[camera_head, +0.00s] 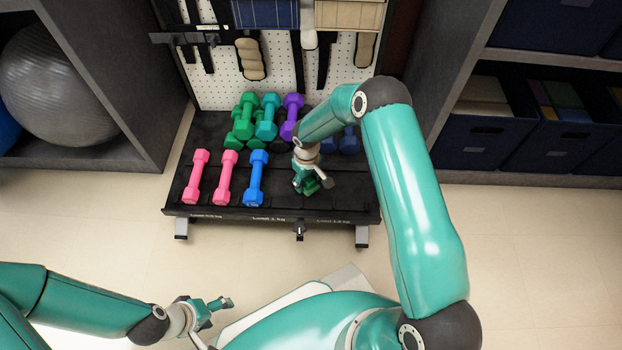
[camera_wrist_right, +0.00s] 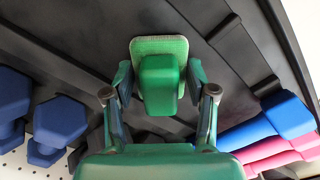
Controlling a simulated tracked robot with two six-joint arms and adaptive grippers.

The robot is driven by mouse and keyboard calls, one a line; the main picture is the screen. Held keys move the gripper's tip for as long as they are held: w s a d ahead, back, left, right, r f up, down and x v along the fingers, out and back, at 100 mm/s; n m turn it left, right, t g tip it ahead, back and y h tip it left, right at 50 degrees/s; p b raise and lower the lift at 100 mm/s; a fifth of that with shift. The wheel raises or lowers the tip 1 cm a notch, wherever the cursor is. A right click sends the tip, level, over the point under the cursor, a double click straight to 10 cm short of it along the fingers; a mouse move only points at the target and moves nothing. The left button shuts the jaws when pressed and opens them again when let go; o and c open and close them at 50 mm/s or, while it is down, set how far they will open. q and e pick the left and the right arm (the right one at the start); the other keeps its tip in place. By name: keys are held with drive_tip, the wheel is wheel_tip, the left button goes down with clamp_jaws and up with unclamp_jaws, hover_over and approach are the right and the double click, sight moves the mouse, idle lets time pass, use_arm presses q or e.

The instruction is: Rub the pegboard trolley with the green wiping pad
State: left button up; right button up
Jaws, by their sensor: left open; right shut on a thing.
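The pegboard trolley (camera_head: 221,92) stands ahead in the head view, with a white perforated back panel and a black lower shelf. In the right wrist view, the green wiping pad (camera_wrist_right: 160,46) has a green block grip and a pale-edged flat pad. My right gripper (camera_head: 314,184) is shut on that grip, over the right part of the black shelf. It also shows in the right wrist view (camera_wrist_right: 160,88). I cannot tell whether the pad touches the shelf. My left gripper (camera_head: 216,318) is open and empty, low over the floor in front of the trolley.
Pink dumbbells (camera_head: 226,177) and a blue dumbbell (camera_head: 255,178) lie left of my right gripper on the shelf. Green, teal and purple dumbbells (camera_head: 267,117) lie behind. Navy bins (camera_head: 563,142) fill shelving at right; a grey ball (camera_head: 55,85) sits at left.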

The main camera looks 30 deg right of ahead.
wheel_tip(320, 180, up, 7)
drive_tip(key=p, duration=0.4)
drive_tip(key=shift+f, duration=0.15)
use_arm(q)
wheel_tip(320, 180, up, 4)
drive_tip(key=shift+r, duration=0.1)
